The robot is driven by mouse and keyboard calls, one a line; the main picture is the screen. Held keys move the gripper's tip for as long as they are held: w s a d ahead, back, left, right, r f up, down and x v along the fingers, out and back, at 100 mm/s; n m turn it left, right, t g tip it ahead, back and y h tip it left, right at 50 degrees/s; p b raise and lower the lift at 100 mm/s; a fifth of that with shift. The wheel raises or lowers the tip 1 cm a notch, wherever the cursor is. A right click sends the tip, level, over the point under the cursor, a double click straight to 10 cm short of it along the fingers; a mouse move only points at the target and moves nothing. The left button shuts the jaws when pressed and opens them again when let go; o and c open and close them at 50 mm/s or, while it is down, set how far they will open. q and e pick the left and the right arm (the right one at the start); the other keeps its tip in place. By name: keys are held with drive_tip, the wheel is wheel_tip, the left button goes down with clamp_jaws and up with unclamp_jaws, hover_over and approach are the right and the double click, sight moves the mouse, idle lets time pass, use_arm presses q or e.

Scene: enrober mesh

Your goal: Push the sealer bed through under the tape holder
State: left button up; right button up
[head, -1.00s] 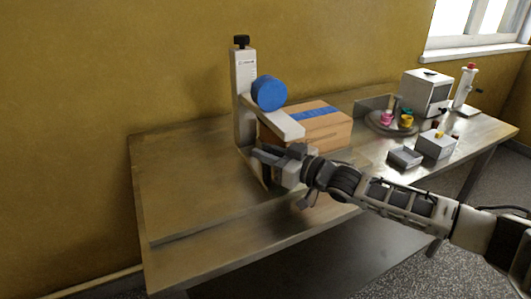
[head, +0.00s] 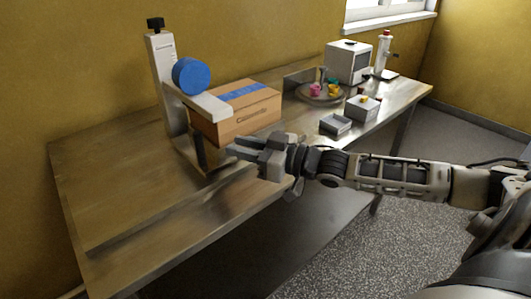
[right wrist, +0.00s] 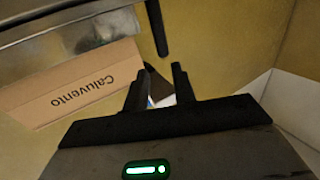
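The tape sealer stands at the back of the table, with a white upright column (head: 167,85), a blue tape roll (head: 191,76) and a white holder arm (head: 205,103). A brown carton (head: 240,115) with blue tape along its top stands just right of the column, partly behind the holder arm. It also shows in the right wrist view (right wrist: 75,85), upside down. I cannot make out the sealer bed clearly. My right gripper (head: 236,149) is in front of the carton, near the sealer's foot. Its fingers (right wrist: 160,70) are apart in the right wrist view. My left gripper is out of view.
The metal table (head: 110,180) is clear on the left. To the right are a grey tray (head: 335,125), a light box (head: 362,109), a round plate with colored items (head: 310,98), a white machine (head: 348,62) and a white stand (head: 383,55). The yellow wall is close behind.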

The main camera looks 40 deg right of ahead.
use_arm(q)
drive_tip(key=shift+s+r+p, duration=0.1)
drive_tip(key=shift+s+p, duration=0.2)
drive_tip(key=shift+p, duration=0.25)
use_arm(e)
drive_tip(key=shift+v, duration=2.65)
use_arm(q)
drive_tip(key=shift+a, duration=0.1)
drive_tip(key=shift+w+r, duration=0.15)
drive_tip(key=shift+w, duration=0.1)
